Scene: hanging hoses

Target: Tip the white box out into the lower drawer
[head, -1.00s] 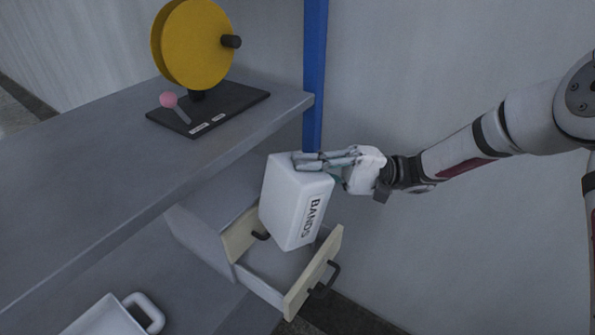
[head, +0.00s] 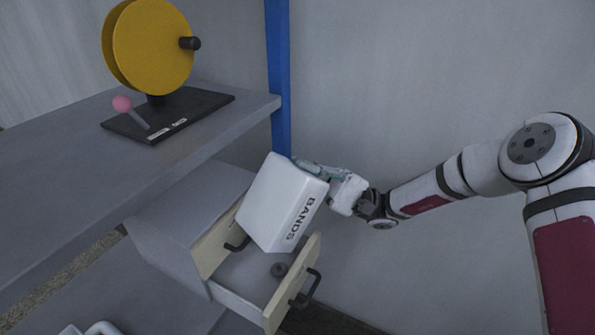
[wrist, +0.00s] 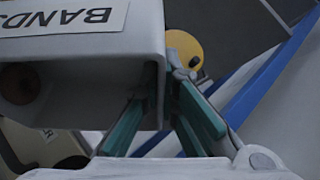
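The white box (head: 279,205), labelled BANDS, hangs tilted above the open lower drawer (head: 243,288). My gripper (head: 318,172) is shut on the box at its upper right edge. In the wrist view, my gripper's green-padded fingers (wrist: 162,118) sit on either side of a wall of the white box (wrist: 100,50). A brownish round thing (wrist: 20,83) shows in the box's mouth there. A dark ring-like piece (head: 279,269) lies in the lower drawer, below the box. The rest of the box's inside is hidden in the head view.
The upper drawer front (head: 222,245), with a dark handle, stands close behind the box. A grey shelf (head: 60,190) carries a yellow reel (head: 150,45) on a black base. A blue post (head: 278,80) rises behind the box. A white handled thing (head: 100,328) is cut off below.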

